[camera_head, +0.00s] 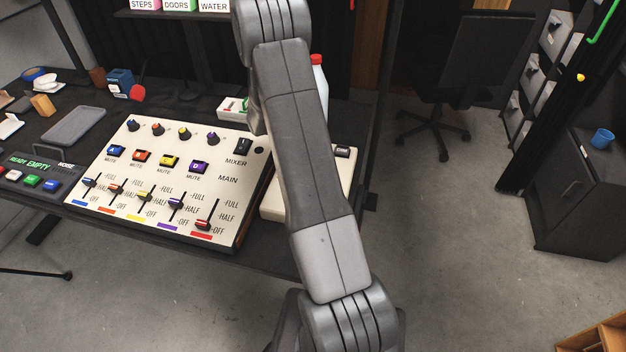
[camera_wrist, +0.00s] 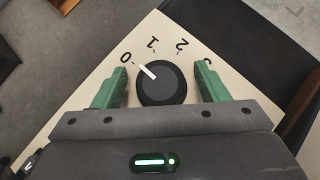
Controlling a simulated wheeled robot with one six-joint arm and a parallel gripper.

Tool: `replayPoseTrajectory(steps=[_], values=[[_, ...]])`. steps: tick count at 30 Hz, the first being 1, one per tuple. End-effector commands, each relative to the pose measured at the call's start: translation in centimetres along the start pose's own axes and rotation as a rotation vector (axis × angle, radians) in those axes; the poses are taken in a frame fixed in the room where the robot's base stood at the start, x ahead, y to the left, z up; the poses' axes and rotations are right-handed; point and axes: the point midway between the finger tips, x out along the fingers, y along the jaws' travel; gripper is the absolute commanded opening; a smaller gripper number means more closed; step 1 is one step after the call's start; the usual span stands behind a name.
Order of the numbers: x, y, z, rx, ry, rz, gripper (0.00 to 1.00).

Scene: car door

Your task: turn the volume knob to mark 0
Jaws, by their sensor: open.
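The volume knob (camera_wrist: 162,83) is a round black dial with a white pointer line, on a cream panel (camera_wrist: 75,100) in the wrist view. The pointer aims up and left, at or very near the tick by the 0 mark (camera_wrist: 125,58). The 1 and 2 marks follow clockwise, and a further mark is partly hidden by the right finger. My gripper (camera_wrist: 161,84) is open, its green fingers on either side of the knob with gaps showing. In the head view my arm hides the knob and gripper; part of a cream box (camera_head: 285,203) shows beside the arm.
A mixer panel (camera_head: 165,180) with knobs, buttons and sliders lies left of my arm on the dark table. A white bottle with a red cap (camera_head: 318,72) stands behind the arm. An office chair (camera_head: 445,120) and a dark cabinet (camera_head: 572,190) stand at right; floor between is open.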

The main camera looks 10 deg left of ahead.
Motion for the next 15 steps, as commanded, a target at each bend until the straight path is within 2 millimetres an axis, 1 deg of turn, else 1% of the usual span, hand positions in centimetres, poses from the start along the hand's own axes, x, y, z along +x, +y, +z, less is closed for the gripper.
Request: replayPoseTrajectory(steps=[2,5,8,15], values=[[-0.5,0.0,-0.1,0.000,0.002,0.001,0.67],[-1.8,0.0,-0.1,0.000,0.004,0.001,0.67],[-3.9,0.0,-0.2,0.000,0.006,0.002,0.67],[-9.5,0.0,-0.1,0.001,0.005,0.002,0.67]])
